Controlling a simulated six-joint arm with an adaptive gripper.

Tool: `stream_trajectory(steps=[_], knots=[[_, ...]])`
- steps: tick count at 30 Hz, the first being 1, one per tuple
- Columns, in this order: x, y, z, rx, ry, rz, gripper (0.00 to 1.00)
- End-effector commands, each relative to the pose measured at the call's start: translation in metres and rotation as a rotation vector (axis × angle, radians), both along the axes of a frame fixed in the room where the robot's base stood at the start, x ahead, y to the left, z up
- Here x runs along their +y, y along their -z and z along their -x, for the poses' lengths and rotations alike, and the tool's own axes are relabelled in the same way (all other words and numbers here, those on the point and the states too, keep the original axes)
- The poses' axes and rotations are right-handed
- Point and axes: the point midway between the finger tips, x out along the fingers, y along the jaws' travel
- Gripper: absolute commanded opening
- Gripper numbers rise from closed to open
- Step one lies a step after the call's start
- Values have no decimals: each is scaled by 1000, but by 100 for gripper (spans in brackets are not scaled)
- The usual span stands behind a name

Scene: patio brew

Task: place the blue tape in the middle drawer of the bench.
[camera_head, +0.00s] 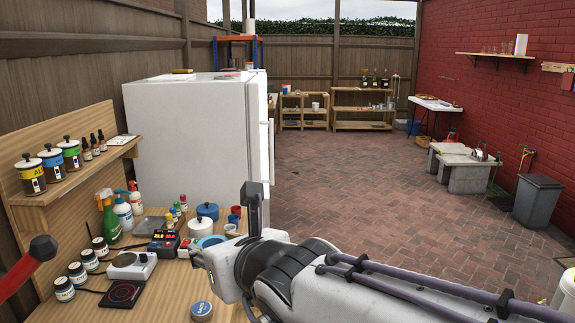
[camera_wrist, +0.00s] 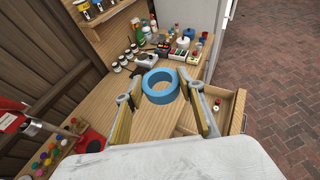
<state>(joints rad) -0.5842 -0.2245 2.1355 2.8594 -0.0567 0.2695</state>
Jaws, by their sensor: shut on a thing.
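The blue tape (camera_wrist: 163,99) is a thick light-blue ring. In the wrist view it sits between the two fingers of my gripper (camera_wrist: 160,94), which is shut on it above the wooden bench (camera_wrist: 180,118). In the head view part of the tape (camera_head: 212,240) shows behind my gripper (camera_head: 203,256), over the bench's right side. An open wooden drawer (camera_wrist: 236,105) juts out at the right of the wrist view, with a few small reddish items inside. I cannot tell which drawer of the bench it is. The drawers are hidden in the head view.
Bottles, jars, a small scale (camera_head: 131,265) and a blue-lidded pot (camera_head: 207,211) crowd the bench's back and left. A round blue tin (camera_head: 202,311) lies near the front. A white fridge (camera_head: 190,135) stands behind.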

Motion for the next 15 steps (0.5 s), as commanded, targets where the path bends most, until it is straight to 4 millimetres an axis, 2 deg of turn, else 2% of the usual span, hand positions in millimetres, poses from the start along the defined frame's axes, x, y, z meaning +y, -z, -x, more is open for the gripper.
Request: stream_trajectory(steps=[1,6,12,15], knots=[[7,-9,11,-3,-20,-4,20],[24,-29,44,0,-70,-10,20],[34,-44,70,4,-109,-14,20],[35,-47,77,7,-117,-14,20]])
